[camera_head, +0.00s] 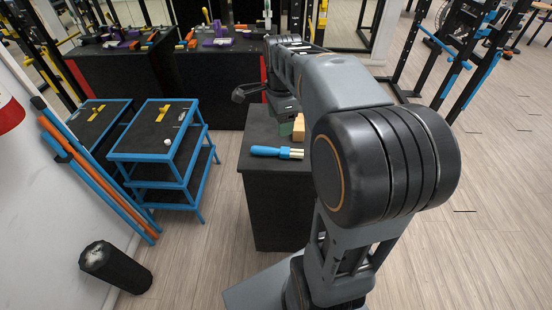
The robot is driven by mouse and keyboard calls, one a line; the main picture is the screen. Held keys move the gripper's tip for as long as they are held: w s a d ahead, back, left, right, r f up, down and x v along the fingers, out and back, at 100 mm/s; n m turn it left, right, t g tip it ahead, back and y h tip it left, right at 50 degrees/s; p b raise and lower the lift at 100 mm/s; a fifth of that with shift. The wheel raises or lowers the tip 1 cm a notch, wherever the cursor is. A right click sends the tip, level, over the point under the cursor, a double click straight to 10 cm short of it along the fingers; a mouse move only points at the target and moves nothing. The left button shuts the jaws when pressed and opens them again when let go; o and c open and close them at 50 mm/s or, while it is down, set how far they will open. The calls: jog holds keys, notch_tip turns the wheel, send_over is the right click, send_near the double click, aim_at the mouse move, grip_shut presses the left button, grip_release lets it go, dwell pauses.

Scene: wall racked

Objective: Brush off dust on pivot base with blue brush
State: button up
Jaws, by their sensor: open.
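The blue brush (268,151) lies flat on top of a black block-shaped stand (262,190), its blue handle to the left and pale bristles to the right. My gripper (242,94) is dark and small in this view, beyond and above the brush, and does not touch it. It is open and appears empty. A tan block (298,130) with a greenish part beside it stands on the stand behind the brush, partly hidden by my arm. I cannot tell whether this is the pivot base, and no dust can be made out.
A blue-framed step table (160,130) with small items stands left of the stand. Blue and orange poles (95,175) lean on the left wall. Black tables (215,85) with tools stand behind.

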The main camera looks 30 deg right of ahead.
jog(key=w+d+f+m+b, duration=0.1)
jog(key=w+d+f+m, duration=0.1)
jog(key=d+m, duration=0.15)
jog(key=m+b, duration=0.1)
jog(key=m, duration=0.1)
send_over(286, 150)
jog(key=shift+n+g, duration=0.25)
jog(key=shift+g, duration=0.15)
notch_tip(286, 150, down, 7)
jog(key=shift+a+f, duration=0.1)
jog(key=shift+a, duration=0.05)
jog(key=shift+f+b, duration=0.3)
jog(key=shift+f, duration=2.7)
jog(key=c, duration=1)
jog(key=shift+r, duration=0.1)
